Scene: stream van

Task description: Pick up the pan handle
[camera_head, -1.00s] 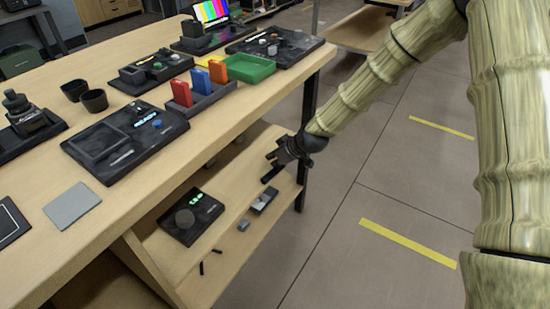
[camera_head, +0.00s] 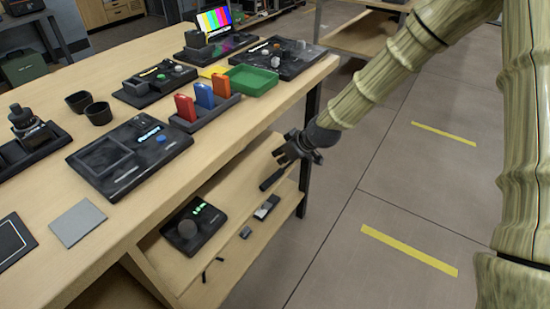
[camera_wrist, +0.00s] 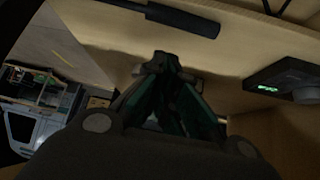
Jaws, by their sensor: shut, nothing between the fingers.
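A black rod, which looks like the pan handle (camera_head: 271,180), lies on the lower wooden shelf near its right end. It also shows as a dark bar at the top of the wrist view (camera_wrist: 184,18). My gripper (camera_head: 282,153) is just above and to the right of the rod in the head view, apart from it. Its fingers are shut and empty; their tips meet below the bar in the wrist view (camera_wrist: 160,62).
The lower shelf (camera_head: 262,218) also holds a black device with a round knob (camera_head: 193,226), a small grey-black box (camera_head: 267,207) and small loose pieces. The tabletop (camera_head: 215,155) overhangs the shelf, and a dark leg (camera_head: 310,130) stands beside it.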

